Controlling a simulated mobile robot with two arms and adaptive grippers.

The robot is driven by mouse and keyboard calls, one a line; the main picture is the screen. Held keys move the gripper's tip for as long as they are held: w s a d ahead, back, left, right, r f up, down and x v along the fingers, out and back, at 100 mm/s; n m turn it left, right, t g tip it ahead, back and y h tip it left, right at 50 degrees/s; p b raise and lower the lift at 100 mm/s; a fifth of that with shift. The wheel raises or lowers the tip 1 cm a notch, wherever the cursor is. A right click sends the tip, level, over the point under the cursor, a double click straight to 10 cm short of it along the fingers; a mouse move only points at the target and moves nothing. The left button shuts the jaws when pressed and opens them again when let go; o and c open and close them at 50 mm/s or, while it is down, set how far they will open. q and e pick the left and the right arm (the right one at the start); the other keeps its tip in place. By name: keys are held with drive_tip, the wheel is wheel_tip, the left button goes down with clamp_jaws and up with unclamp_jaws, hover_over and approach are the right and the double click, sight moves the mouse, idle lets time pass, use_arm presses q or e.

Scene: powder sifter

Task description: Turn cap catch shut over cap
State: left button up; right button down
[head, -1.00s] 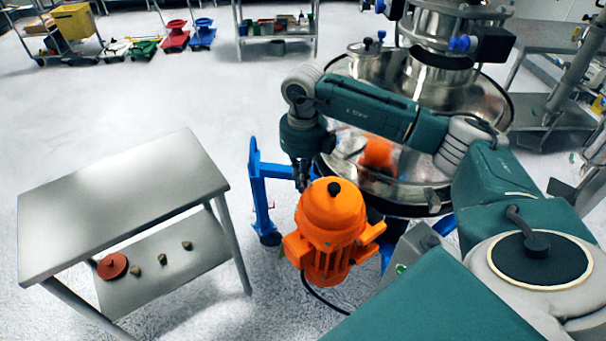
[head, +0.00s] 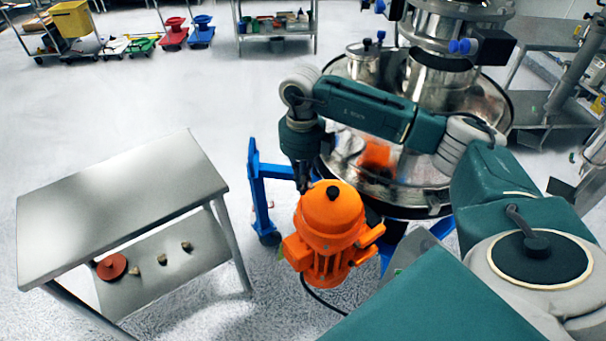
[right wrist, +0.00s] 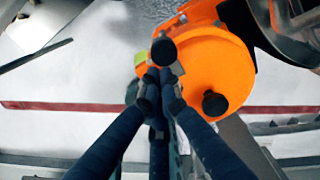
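The orange motor housing (head: 326,235) stands upright beside the sifter and has a black round knob (head: 333,193) on top. My right gripper (head: 304,184) points down at the upper left side of this housing. In the right wrist view, my right gripper's dark fingers (right wrist: 158,82) are close together and look shut. A black round-ended piece (right wrist: 163,52) lies just beyond the fingertips, over the edge of the orange housing (right wrist: 205,70). I cannot tell whether this piece is the catch, or whether the fingers touch it. No cap can be told apart for certain. My left gripper is not in view.
The steel sifter pan (head: 480,95) stands behind my right arm. A blue frame (head: 262,195) stands left of the motor. A steel table (head: 120,205) is at the left, with a reddish disc (head: 111,267) and several small pieces on its lower shelf. Open floor lies between.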

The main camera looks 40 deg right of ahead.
drive_tip(key=shift+d+r+p, duration=0.2)
drive_tip(key=shift+d+r, duration=0.1)
drive_tip(key=shift+r, duration=0.2)
drive_tip(key=shift+d+r+p, duration=0.15)
drive_tip(key=shift+d+r, duration=0.1)
drive_tip(key=shift+r, duration=0.2)
drive_tip(key=shift+s+d+r+p, duration=0.15)
drive_tip(key=shift+r+p, duration=0.3)
drive_tip(key=shift+r, duration=0.4)
drive_tip(key=shift+a+r+p, duration=0.2)
drive_tip(key=shift+r+p, duration=0.2)
drive_tip(key=shift+r, duration=0.2)
drive_tip(key=shift+a+r+p, duration=0.15)
drive_tip(key=shift+r+p, duration=0.2)
drive_tip(key=shift+r, duration=0.2)
